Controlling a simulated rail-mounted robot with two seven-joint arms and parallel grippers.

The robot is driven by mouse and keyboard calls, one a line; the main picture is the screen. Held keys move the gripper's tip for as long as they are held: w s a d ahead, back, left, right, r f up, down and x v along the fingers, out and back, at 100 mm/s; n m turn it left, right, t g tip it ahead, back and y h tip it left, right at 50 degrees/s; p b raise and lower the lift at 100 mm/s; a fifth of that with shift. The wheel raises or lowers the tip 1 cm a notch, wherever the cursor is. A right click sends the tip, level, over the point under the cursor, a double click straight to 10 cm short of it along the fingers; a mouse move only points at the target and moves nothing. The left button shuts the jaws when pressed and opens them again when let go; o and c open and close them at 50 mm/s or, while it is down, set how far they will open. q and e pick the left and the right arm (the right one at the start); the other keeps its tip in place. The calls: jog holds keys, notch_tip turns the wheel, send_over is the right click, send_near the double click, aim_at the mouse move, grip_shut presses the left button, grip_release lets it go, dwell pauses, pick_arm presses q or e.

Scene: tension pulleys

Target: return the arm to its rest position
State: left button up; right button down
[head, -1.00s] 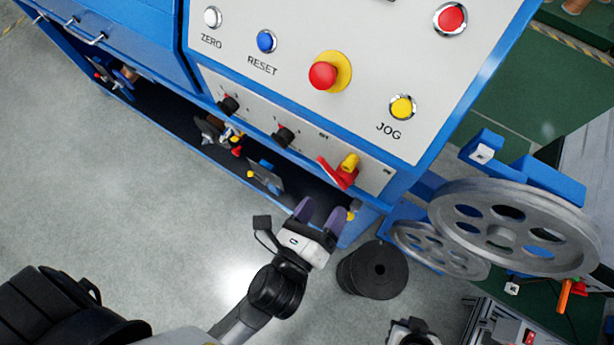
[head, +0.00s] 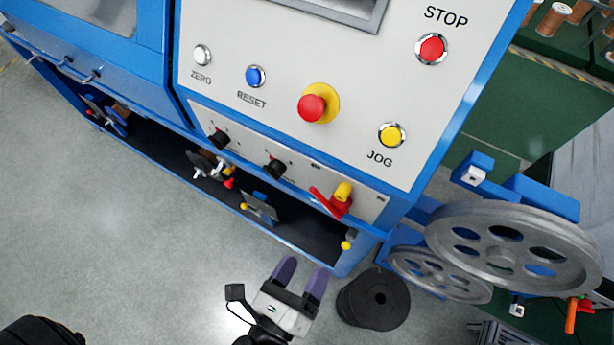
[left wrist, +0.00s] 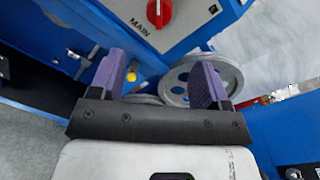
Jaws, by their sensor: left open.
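My left gripper (head: 301,280) is in the lower middle of the head view, in front of the blue machine's lower edge. Its two purple fingers are apart with nothing between them. In the left wrist view the gripper (left wrist: 160,80) is also open and empty, facing the machine, with a red MAIN switch (left wrist: 168,14) and a grey pulley wheel (left wrist: 218,80) beyond the fingers. The fingers appear apart from the machine. My right gripper is not in view.
The control panel (head: 290,60) carries several buttons and a red lever switch (head: 328,203). Large grey pulleys (head: 513,248) stick out at the right. A black spool (head: 373,300) stands on the floor just right of my gripper. The grey floor (head: 130,240) at the left is clear.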

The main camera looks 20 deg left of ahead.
pick_arm(q)
notch_tip(320, 180, up, 5)
jog(key=d+m+t+h+p, duration=0.15)
jog(key=m+h, duration=0.75)
jog(key=m, duration=1)
jog(key=s+a+f+m+g+y+p, duration=0.1)
jog(key=a+f+m+g+y, duration=0.15)
jog(key=f+m+g, duration=0.7)
jog(key=s+a+f+m+g+y+p, duration=0.1)
jog(key=s+a+f+m+g, duration=0.2)
jog(key=f+m, duration=0.75)
jog(key=s+a+m+g+y, duration=0.1)
jog(key=a+m+g+y, duration=0.35)
jog(key=a, duration=0.75)
notch_tip(320, 180, up, 38)
jog(key=t+y+p, duration=0.1)
jog(key=p, duration=3.7)
jog(key=shift+s+d+r+m+y, duration=0.15)
jog(key=shift+d+r+m+y, duration=0.05)
jog(key=shift+d+m+y, duration=0.2)
